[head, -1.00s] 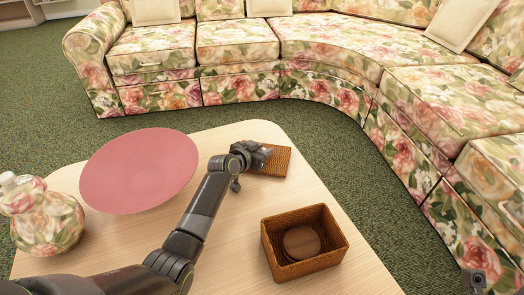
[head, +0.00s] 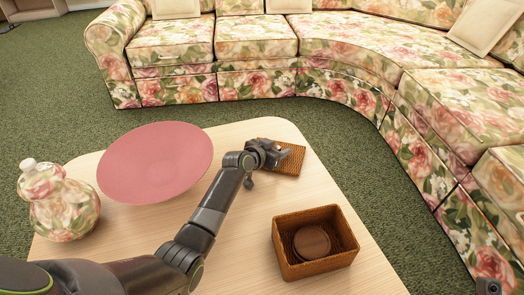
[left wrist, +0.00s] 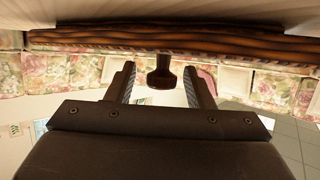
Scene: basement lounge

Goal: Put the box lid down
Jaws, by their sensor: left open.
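The woven brown box lid (head: 292,163) lies on the light wooden table (head: 240,245), near its far right corner. My left gripper (head: 279,155) is at the lid, covering part of it. In the left wrist view the picture looks upside down, with the lid's edge (left wrist: 200,44) across the top. A dark knob (left wrist: 161,73) sits between the open fingers of the left gripper (left wrist: 162,85), with a gap on both sides. The open woven box (head: 345,255) stands nearer me, with a round brown object (head: 312,242) inside. A small dark part, possibly my right gripper (head: 488,287), shows at the lower right edge.
A large pink dish (head: 155,160) stands left of my left arm. A floral lidded jar (head: 60,205) stands at the table's left edge. A floral sofa (head: 350,90) curves around the far and right sides. Bare table lies between lid and box.

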